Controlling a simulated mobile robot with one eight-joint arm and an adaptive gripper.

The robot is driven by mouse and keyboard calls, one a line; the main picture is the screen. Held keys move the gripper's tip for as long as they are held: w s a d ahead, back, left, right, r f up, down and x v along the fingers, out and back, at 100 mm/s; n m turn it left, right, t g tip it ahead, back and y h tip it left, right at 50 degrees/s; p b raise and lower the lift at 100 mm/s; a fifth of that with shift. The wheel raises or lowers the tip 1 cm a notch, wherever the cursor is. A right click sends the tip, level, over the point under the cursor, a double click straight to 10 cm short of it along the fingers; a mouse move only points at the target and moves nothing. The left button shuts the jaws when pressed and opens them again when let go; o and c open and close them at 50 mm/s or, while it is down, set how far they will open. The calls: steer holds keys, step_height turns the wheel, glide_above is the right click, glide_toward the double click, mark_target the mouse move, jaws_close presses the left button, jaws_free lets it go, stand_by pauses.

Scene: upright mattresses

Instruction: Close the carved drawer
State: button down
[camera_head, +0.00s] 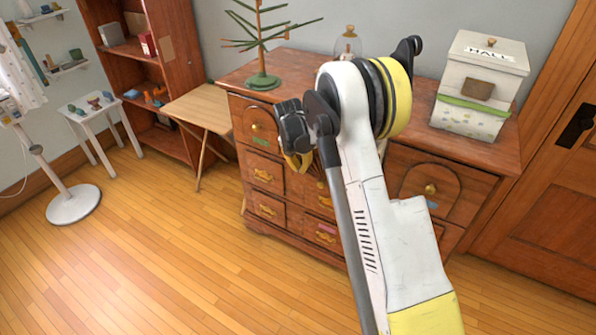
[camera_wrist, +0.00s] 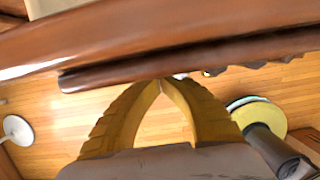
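The wooden dresser (camera_head: 290,215) stands against the wall, with several drawers with brass pulls. A drawer front with a carved arch (camera_head: 440,186) shows at its right, and another arched front (camera_head: 257,128) at its upper left. I cannot tell which is the carved drawer; no front clearly stands out, and my arm hides part of the middle. My gripper (camera_head: 299,163) is in front of the left-middle of the dresser, yellow fingers pointing down. In the wrist view its fingertips (camera_wrist: 161,84) meet, with nothing seen between them, close to a dark wooden edge (camera_wrist: 180,62); contact is unclear.
On the dresser top stand a small green tree (camera_head: 262,80), a glass dome (camera_head: 347,43) and a white HALL box (camera_head: 480,85). A folding wooden table (camera_head: 203,108) stands at its left. A door (camera_head: 555,190) is at the right. The front-left floor is clear.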

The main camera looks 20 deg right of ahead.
steer(key=w+d, duration=0.1)
steer(key=d, duration=0.1)
steer(key=w+d, duration=0.1)
steer(key=w, duration=0.1)
steer(key=shift+d, duration=0.4)
